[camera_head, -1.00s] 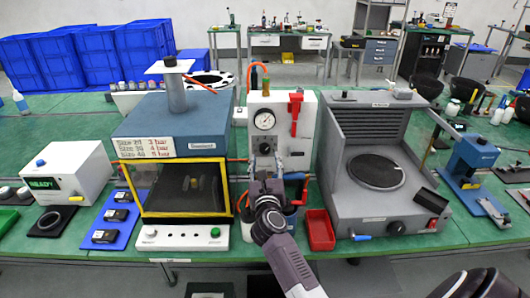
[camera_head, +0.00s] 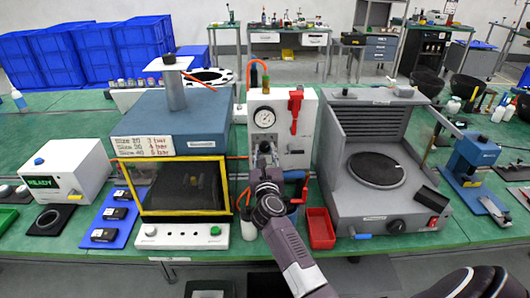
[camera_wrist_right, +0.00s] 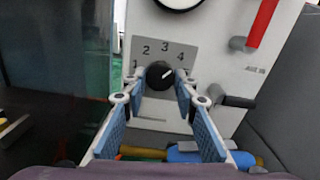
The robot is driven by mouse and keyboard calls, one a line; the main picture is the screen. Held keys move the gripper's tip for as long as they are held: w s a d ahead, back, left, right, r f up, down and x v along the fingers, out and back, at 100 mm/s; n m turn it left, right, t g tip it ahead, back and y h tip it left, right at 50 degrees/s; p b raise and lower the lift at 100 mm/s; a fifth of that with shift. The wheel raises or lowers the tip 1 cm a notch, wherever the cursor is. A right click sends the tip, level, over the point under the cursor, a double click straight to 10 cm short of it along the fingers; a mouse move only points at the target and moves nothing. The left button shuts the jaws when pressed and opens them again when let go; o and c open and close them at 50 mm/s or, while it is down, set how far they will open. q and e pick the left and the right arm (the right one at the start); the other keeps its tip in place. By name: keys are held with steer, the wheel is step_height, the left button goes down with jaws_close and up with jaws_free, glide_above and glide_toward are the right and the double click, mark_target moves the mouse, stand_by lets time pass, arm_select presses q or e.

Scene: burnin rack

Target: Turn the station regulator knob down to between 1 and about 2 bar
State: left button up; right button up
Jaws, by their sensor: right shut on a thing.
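The regulator knob (camera_wrist_right: 160,75) is black and round, on a grey scale plate marked 1 to 4 on the white station panel (camera_head: 302,130). Its white mark points up and right, roughly toward the 3 to 4 side. My right gripper (camera_wrist_right: 161,79) has its blue-padded fingers on either side of the knob and is shut on it. In the head view my right gripper (camera_head: 265,161) covers much of the knob area. The round pressure gauge (camera_head: 264,117) sits above; its needle is too small to read. My left gripper is not in view.
A red lever (camera_head: 296,103) is right of the gauge. A black handle (camera_wrist_right: 235,101) sticks out close to the right finger. The yellow-framed chamber (camera_head: 183,187) stands left; a grey hooded unit (camera_head: 400,212) and red tray (camera_head: 320,228) stand right.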

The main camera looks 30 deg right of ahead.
steer(key=shift+c, duration=0.8)
steer(key=n+p, duration=0.4)
steer(key=shift+r, duration=0.15)
steer(key=n+p, duration=0.4)
steer(key=n, duration=0.2)
steer(key=shift+n, duration=0.4)
steer(key=n+p, duration=0.2)
steer(key=n, duration=0.2)
steer(key=shift+s, duration=0.1)
steer(key=shift+n+p, duration=0.95)
steer(key=shift+n, duration=1.15)
steer(key=o, duration=1.2)
steer(key=shift+c, duration=0.2)
